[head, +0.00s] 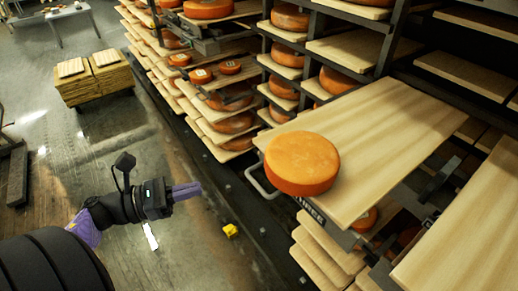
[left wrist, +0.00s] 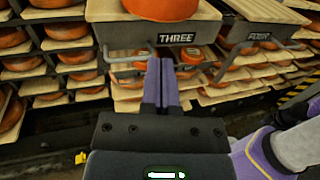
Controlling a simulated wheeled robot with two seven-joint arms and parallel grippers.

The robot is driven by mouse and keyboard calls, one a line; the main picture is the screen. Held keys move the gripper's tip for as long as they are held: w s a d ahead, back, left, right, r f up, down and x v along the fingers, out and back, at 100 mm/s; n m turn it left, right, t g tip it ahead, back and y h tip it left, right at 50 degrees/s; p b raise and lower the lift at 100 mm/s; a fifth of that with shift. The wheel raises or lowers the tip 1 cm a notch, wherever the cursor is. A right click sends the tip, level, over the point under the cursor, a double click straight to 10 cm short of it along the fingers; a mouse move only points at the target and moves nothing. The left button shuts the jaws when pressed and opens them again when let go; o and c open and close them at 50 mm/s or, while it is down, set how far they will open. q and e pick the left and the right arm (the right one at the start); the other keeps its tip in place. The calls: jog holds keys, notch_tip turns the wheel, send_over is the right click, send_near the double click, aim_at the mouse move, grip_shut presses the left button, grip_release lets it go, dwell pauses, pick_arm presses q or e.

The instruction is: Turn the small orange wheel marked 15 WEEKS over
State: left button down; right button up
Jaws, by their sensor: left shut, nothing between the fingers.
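A large orange cheese wheel (head: 302,163) lies flat on a pulled-out wooden board (head: 400,125); no marking is legible on its top. Two small orange wheels, a left one (head: 201,76) and a right one (head: 230,67), lie on a board further back, each with a pale label on top. The labels are too small to read, so I cannot tell which is marked 15 WEEKS. My left gripper (head: 187,191) is shut and empty, left of the large wheel and apart from it. It also shows in the left wrist view (left wrist: 161,82), below the THREE sign. My right gripper is not in view.
Racks of boards with more orange wheels fill the back. A metal handle (head: 262,182) juts from the front of the large wheel's board. A stack of boards (head: 95,78) stands at the back left. A small yellow object (head: 230,231) lies low near the rack. The left floor is mostly clear.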

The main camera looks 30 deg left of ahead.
aim_at(266, 169)
pick_arm(q)
jog(key=p+x, duration=0.4)
jog(key=x, duration=0.8)
jog(key=shift+w, duration=0.3)
jog(key=shift+w+d+f, duration=0.15)
jog(key=shift+d, duration=0.1)
